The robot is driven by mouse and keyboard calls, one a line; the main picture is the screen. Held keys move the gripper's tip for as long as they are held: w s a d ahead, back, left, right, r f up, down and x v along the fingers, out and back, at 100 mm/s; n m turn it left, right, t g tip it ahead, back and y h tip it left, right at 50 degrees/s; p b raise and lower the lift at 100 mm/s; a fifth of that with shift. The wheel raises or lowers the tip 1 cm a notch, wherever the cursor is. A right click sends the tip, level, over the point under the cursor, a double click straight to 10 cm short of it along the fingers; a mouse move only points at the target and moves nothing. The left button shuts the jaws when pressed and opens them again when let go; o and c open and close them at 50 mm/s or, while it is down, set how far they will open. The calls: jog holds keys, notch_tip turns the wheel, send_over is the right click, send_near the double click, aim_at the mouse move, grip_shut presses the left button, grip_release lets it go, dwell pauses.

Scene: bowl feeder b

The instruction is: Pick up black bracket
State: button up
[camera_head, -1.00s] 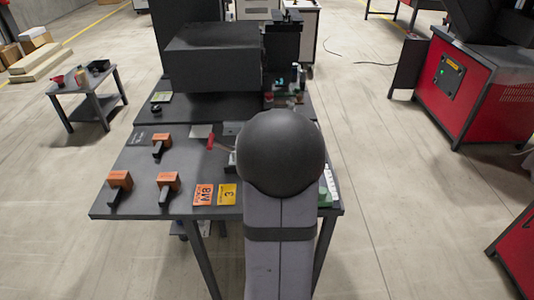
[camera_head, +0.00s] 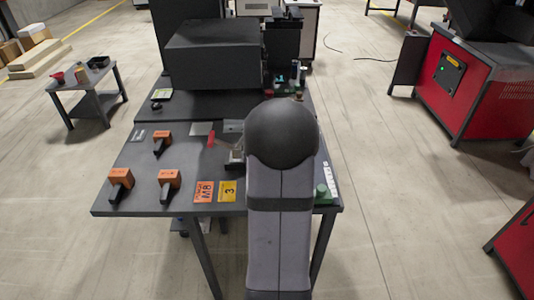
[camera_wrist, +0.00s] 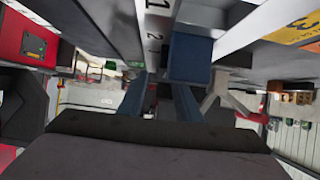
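I cannot pick out a black bracket with certainty in either view. In the head view my gripper is hidden behind my own arm. In the wrist view my gripper (camera_wrist: 161,98) shows as two blue-grey fingers standing apart with a gap between them. A small dark shape shows in the gap, and I cannot tell what it is or whether it touches the fingers. A blue block-like part (camera_wrist: 191,58) is close by, beside a pale strip marked with numbers (camera_wrist: 154,30).
The dark table (camera_head: 143,188) carries several orange-and-black blocks (camera_head: 121,184), an orange M8 card (camera_head: 203,191), a yellow card (camera_head: 228,191) and a red-handled item (camera_head: 211,139). A green part (camera_head: 321,191) sits at the right edge. A large black box (camera_head: 212,55) stands behind.

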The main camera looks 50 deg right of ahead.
jog(key=shift+p+x, duration=0.3)
jog(key=shift+x, duration=1.6)
jog(key=shift+r, duration=0.1)
grip_shut()
